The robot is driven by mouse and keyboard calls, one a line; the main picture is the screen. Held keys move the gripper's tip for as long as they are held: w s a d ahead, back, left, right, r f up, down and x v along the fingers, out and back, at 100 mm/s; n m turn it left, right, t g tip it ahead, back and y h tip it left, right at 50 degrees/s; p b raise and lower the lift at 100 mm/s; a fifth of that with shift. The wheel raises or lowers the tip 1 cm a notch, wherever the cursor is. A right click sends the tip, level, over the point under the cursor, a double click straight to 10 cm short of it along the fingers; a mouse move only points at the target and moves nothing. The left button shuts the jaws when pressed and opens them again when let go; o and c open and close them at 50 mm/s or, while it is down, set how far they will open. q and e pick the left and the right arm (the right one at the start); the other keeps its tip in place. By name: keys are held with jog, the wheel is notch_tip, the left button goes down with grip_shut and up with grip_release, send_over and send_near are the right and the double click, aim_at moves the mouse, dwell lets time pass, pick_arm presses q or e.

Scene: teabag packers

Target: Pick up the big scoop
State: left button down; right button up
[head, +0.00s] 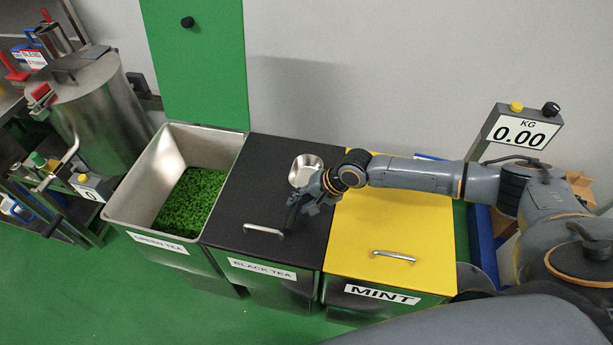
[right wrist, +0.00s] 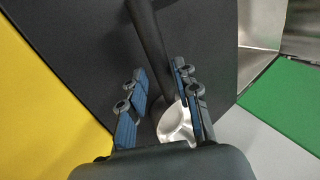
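The big scoop has a shiny metal bowl (head: 306,168) and a dark handle; it rests on the black lid of the BLACK TEA bin. In the right wrist view its bowl (right wrist: 174,124) shows low between my fingers, and the handle runs up and away between them. My right gripper (head: 308,196) is over the scoop, partly covering the handle in the head view. In the right wrist view the right gripper (right wrist: 159,74) is open, its fingers on either side of the handle with a visible gap on the left. My left gripper is out of view.
An open GREEN TEA bin (head: 119,211) with green leaves stands left of the black lid (head: 257,190). The closed yellow MINT lid (head: 405,228) is on the right, under my right arm. A scale display (head: 521,132) reads 0.00. A steel drum (head: 98,100) stands far left.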

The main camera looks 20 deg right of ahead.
aim_at(298, 204)
jog(key=shift+x, duration=1.2)
jog(key=shift+w+a+f, duration=0.2)
jog(key=shift+s, duration=0.1)
jog(key=shift+c, duration=0.2)
grip_shut()
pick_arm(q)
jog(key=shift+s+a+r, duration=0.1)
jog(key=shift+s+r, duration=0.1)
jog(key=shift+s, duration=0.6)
pick_arm(e)
jog(key=shift+r, duration=0.2)
